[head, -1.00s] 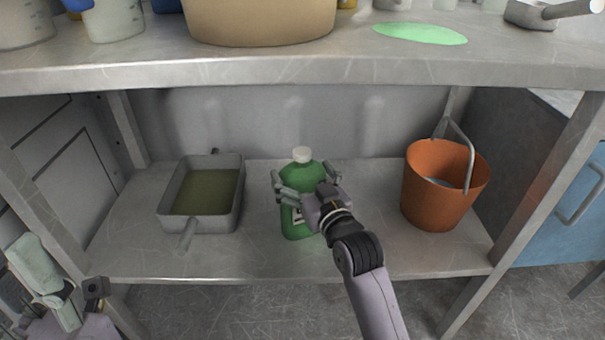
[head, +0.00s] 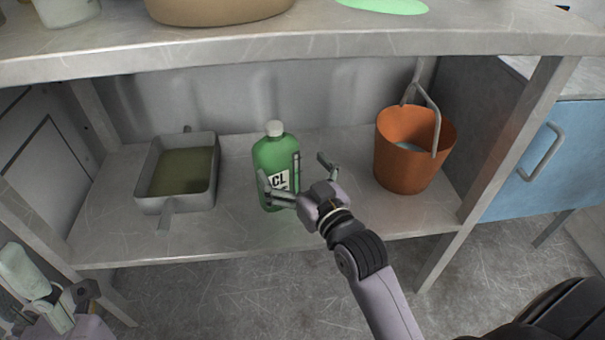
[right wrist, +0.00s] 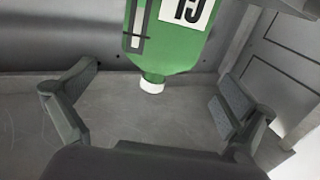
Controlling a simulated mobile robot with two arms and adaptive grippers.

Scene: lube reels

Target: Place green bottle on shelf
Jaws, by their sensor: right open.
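The green bottle (head: 276,160) with a white cap stands upright on the lower shelf (head: 226,222), between the grey pan and the orange bucket. Its label faces me. In the right wrist view the bottle (right wrist: 172,42) appears upside down, ahead of the fingers and apart from them. My right gripper (head: 295,174) is open and empty, just in front and to the right of the bottle; one finger overlaps the bottle's lower left front in the head view. My left gripper (head: 70,307) is at the lower left corner, away from the shelf; its jaws are not clear.
A grey pan (head: 146,203) with dark green liquid sits left on the shelf. An orange bucket (head: 408,165) stands right, near the shelf post (head: 500,180). The upper tabletop (head: 330,45) overhangs, with a green puddle (head: 385,5) on it.

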